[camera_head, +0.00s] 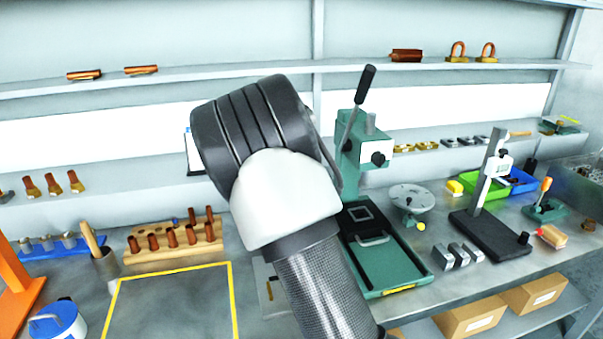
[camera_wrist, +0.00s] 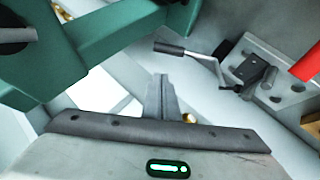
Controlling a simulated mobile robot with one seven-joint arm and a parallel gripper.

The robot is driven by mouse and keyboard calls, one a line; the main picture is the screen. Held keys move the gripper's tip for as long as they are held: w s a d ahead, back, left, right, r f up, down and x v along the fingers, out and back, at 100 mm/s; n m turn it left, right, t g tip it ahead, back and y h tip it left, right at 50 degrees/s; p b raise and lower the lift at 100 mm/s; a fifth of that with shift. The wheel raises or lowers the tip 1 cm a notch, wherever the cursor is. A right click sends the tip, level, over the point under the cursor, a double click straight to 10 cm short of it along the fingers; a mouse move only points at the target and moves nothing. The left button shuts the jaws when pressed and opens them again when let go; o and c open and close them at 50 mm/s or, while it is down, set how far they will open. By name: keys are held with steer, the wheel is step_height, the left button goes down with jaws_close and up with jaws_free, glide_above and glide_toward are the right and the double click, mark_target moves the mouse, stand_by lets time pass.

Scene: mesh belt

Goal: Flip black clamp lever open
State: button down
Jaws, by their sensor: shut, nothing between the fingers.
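The black clamp lever (camera_wrist: 168,47) shows in the wrist view, up and right of my fingertips. It has a black grip on a bent metal rod. The rod runs right to a dark clamp body (camera_wrist: 258,78) on a grey plate with holes (camera_wrist: 290,88). My gripper (camera_wrist: 161,78) is shut and empty, its fingers together at the picture's middle, apart from the lever in the picture. In the head view my arm's thick links hide my gripper, and I cannot make out the lever there.
Green machine parts (camera_wrist: 110,35) fill the wrist view's upper left, close to my fingers. A red bar (camera_wrist: 308,62) is at its right edge. In the head view a green press (camera_head: 352,150) stands just right of my arm, and a yellow-framed bench area (camera_head: 232,300) lies clear at left.

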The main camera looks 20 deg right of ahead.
steer(key=v, duration=1)
steer(key=shift+d+r, duration=0.15)
steer(key=shift+d, duration=0.15)
